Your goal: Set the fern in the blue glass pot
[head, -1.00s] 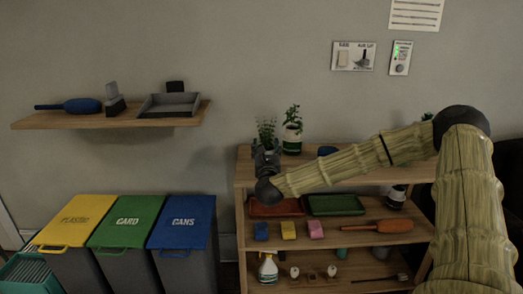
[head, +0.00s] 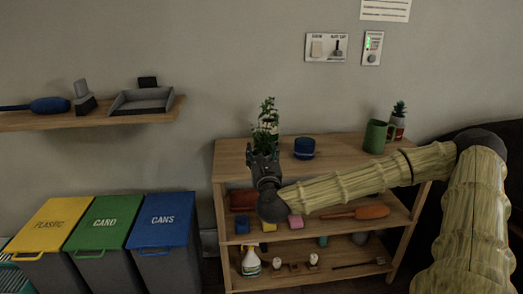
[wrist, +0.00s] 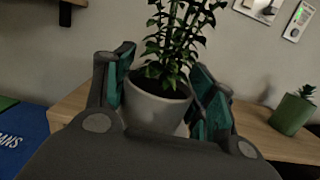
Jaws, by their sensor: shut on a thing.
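My gripper (head: 265,158) is shut on a grey pot (wrist: 156,104), which sits between the two fingers in the wrist view. Green foliage that I take for the fern (head: 262,142) rises from it. In the head view the gripper is over the left end of the shelf unit's top. The dark blue pot (head: 304,149) stands on the top board, right of my gripper. Its inside cannot be made out.
The wooden shelf unit (head: 340,155) also carries a green mug (head: 376,137) and a small potted succulent (head: 399,115) at its right. Lidded bins (head: 163,220) stand left. The board between blue pot and mug is clear.

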